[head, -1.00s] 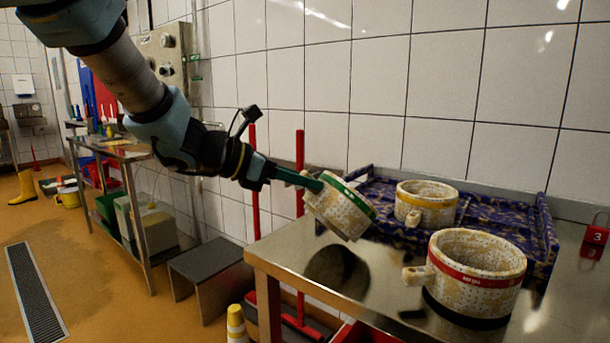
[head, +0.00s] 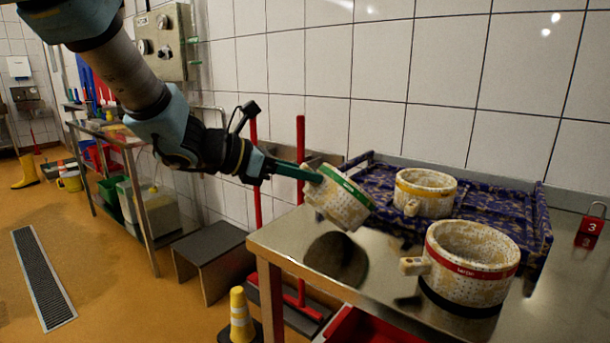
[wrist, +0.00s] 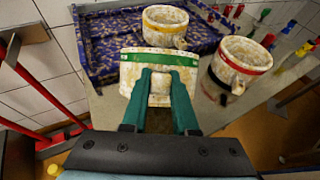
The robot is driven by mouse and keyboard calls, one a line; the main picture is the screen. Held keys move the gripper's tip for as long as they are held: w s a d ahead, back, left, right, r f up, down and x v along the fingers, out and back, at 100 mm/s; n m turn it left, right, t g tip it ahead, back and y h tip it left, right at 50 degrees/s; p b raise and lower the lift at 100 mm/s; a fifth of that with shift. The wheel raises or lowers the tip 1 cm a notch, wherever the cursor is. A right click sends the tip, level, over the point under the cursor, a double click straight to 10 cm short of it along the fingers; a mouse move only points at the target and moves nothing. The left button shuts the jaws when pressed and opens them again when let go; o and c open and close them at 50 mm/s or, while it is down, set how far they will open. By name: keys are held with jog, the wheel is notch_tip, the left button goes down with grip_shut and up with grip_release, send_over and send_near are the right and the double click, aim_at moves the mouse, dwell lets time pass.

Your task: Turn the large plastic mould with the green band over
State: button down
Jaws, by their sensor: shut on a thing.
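The large mould with the green band (head: 338,200) is whitish, speckled and perforated. It hangs tilted in the air above the near left part of the steel table, clear of its top. Its green band faces up and to the right in the head view; its opening is not visible there. My gripper (head: 316,176) is shut on its handle at the upper left. In the wrist view, the green fingers (wrist: 160,84) close on either side of the handle, and the green-banded mould (wrist: 131,80) lies just beyond them.
A red-banded mould (head: 470,285) stands upright on the steel table (head: 390,318), its handle pointing left. A red padlock (head: 590,232) is at the right. Red-handled tools lean at the left by the wall.

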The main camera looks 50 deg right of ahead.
jog(key=shift+r, duration=0.1)
jog(key=c, duration=0.6)
grip_release()
jog(key=shift+a, duration=0.1)
jog(key=w+a+b, duration=0.2)
jog(key=w+a, duration=0.1)
jog(key=a, duration=0.2)
jog(key=shift+w+a+b, duration=0.3)
jog(key=shift+w+a, duration=0.05)
jog(key=shift+w, duration=0.05)
dwell(0.5)
jog(key=shift+r+p, duration=1.05)
jog(key=shift+r, duration=1.9)
